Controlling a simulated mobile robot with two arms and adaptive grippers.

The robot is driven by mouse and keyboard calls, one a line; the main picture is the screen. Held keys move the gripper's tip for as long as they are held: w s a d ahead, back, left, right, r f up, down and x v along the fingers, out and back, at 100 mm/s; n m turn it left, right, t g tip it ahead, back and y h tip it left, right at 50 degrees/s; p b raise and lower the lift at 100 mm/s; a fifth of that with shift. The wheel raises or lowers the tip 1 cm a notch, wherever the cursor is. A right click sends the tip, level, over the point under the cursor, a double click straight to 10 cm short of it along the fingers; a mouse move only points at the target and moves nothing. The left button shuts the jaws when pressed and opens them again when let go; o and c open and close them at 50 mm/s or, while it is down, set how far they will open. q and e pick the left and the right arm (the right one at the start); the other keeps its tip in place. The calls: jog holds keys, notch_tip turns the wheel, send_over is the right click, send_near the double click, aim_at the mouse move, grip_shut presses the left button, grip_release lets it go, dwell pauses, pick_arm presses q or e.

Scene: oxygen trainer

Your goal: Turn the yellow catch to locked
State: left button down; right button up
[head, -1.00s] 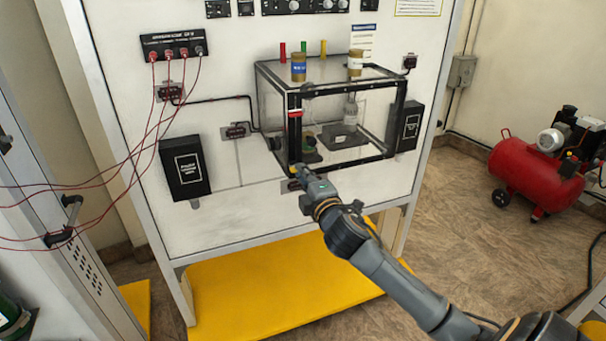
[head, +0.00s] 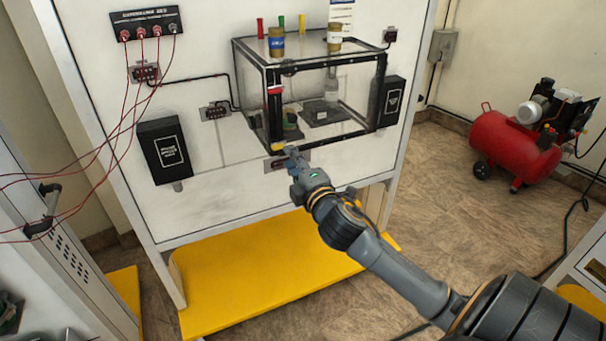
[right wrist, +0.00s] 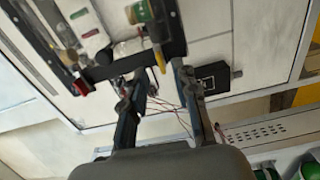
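The yellow catch (head: 278,147) is at the lower front corner of the clear, black-framed box on the white panel. In the right wrist view the yellow catch (right wrist: 160,60) points down, with its tip between the fingertips and slightly beyond them. My right gripper (head: 293,155) is just below and right of the catch in the head view. In the right wrist view its two fingers (right wrist: 161,75) are apart, one on each side of the catch. I cannot tell whether either finger touches it. My left gripper is not in view.
The clear box (head: 330,135) holds a bottle (head: 332,85) on a dark base and has a red part (head: 274,91) on its front post. Black holders (head: 164,150) hang either side. Red leads (head: 117,110) run at left. A red compressor (head: 512,145) stands at right.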

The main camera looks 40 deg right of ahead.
jog(key=v, duration=0.7)
jog(key=shift+s, duration=0.4)
notch_tip(320, 180, down, 23)
jog(key=d+m+g, duration=0.3)
jog(key=m+g, duration=0.1)
jog(key=g, duration=0.1)
jog(key=s+a+f+m+g+y, duration=0.1)
jog(key=s+f+g, duration=0.15)
jog(key=f, duration=0.65)
jog(key=s+a+f+m+g+y, duration=0.1)
jog(key=s+f, duration=0.2)
jog(key=f, duration=0.6)
jog(key=s+a+f+m+g+y+b, duration=0.1)
jog(key=s+a+f+m+g, duration=0.15)
jog(key=s+f, duration=0.6)
jog(key=s+a+f+m+g, duration=0.15)
jog(key=s+a+f, duration=0.25)
jog(key=s+f, duration=0.5)
jog(key=s+a+f+m+g, duration=0.1)
jog(key=s+a+f, duration=0.1)
jog(key=s, duration=0.3)
jog(key=s+a+f+m+g+y, duration=0.1)
jog(key=s+a+f, duration=0.1)
jog(key=s+f, duration=0.2)
jog(key=s+a+f+g, duration=0.2)
jog(key=s+a+f, duration=0.1)
jog(key=s, duration=0.5)
jog(key=shift+f+m+b, duration=0.35)
jog(key=shift+m, duration=0.05)
